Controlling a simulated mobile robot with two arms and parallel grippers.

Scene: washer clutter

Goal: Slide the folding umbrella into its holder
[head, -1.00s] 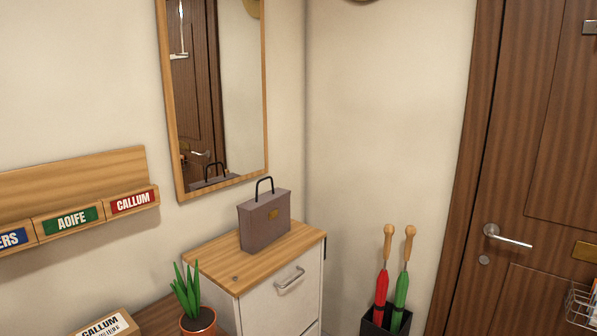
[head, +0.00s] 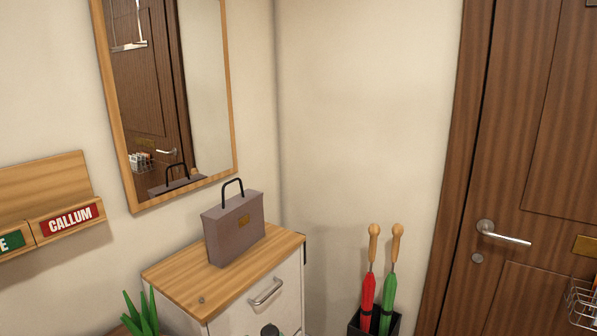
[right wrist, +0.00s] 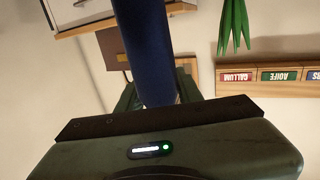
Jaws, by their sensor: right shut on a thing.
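A dark blue cylinder (right wrist: 150,45), which looks like the folded umbrella, is held in my right gripper (right wrist: 158,88) in the right wrist view. It runs out past the top edge, so its far end is hidden. The green-grey fingers are shut on either side of it. The black holder (head: 384,328) stands on the floor near the door in the head view, cut by the bottom edge. A red umbrella (head: 368,295) and a green umbrella (head: 387,300), both with wooden handles, stand in it. The blue umbrella is not visible in the head view. My left gripper is in neither current view.
A wood-topped cabinet (head: 165,275) carries a grey-brown bag (head: 235,230) left of the holder. A mirror (head: 165,95) and name rack (head: 45,185) are on the wall. A plant (head: 142,315) is at lower left. The door (head: 530,130) with a wire basket (head: 580,300) is at right.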

